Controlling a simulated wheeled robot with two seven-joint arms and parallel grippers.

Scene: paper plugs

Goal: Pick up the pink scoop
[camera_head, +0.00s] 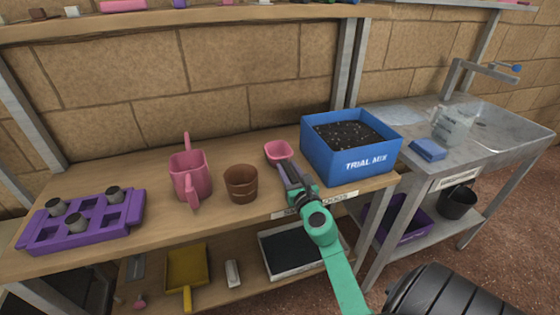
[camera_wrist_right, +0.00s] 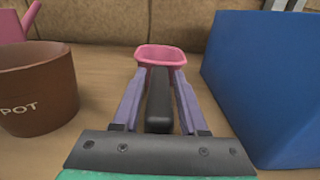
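The pink scoop (camera_head: 278,149) is at the back of the wooden bench, between the brown pot and the blue box. In the right wrist view its pink bowl (camera_wrist_right: 161,55) points away from me, and its dark handle (camera_wrist_right: 158,105) runs back toward my palm. My right gripper (camera_head: 288,172) reaches in from the front. Its two fingers stand on either side of the handle, with narrow gaps showing near the finger bases. Contact at the fingertips is not clear. My left gripper is not in view.
The brown pot (camera_head: 241,184) stands left of the scoop, with a pink watering can (camera_head: 190,178) beyond it. The blue TRIAL MIX box (camera_head: 352,170) stands close on the right. A purple tray (camera_head: 80,238) holding several small pots lies at far left. Bare bench shows between tray and can.

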